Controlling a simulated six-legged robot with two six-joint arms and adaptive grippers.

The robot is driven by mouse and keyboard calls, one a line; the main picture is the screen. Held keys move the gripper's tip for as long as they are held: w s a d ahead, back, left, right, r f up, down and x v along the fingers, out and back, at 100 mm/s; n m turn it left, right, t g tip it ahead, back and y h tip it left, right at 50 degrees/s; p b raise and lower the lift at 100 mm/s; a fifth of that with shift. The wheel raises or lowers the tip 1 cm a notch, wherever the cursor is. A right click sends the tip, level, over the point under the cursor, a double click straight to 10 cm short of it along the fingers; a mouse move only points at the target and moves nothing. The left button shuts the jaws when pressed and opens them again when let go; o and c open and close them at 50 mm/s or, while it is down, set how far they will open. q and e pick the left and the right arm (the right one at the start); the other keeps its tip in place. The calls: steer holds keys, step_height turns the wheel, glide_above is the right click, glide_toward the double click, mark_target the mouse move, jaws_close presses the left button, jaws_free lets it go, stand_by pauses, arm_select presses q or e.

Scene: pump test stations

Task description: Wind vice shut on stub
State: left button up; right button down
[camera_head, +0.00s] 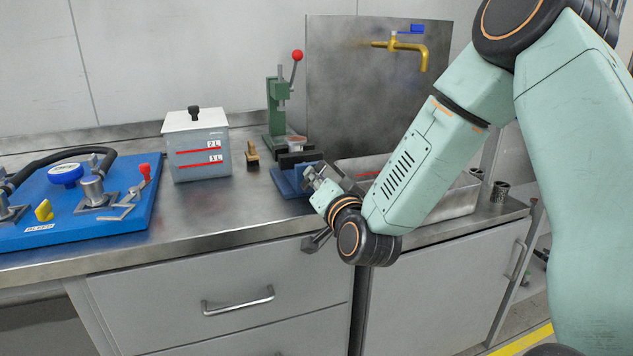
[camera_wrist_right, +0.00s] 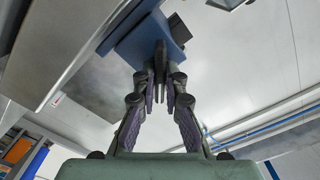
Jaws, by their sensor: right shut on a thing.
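The vice (camera_head: 287,183) has a blue body and dark jaws (camera_head: 297,158), and stands near the bench's front edge. In the right wrist view its blue body (camera_wrist_right: 135,42) is just beyond my fingertips. My right gripper (camera_head: 313,178) is at the vice's front right side. It is shut on the dark vice handle (camera_wrist_right: 160,62), which the fingers partly hide. A small round piece with a brownish top (camera_head: 296,143) shows just behind the jaws. I cannot tell whether it is the stub or whether the jaws touch it. My left gripper is out of view.
A green press (camera_head: 277,120) with a red-knobbed lever stands behind the vice. A grey tank (camera_head: 197,148) and a blue pump board (camera_head: 100,225) are to the left. A sink basin (camera_head: 455,200) lies right, partly behind my arm. A brass tap (camera_head: 405,46) is above.

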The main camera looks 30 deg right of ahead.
steer(key=shift+m+b, duration=0.6)
steer(key=shift+m, duration=1.6)
steer(key=c, duration=1.4)
jaws_free()
steer(key=shift+s, duration=0.1)
steer(key=shift+v, duration=3.65)
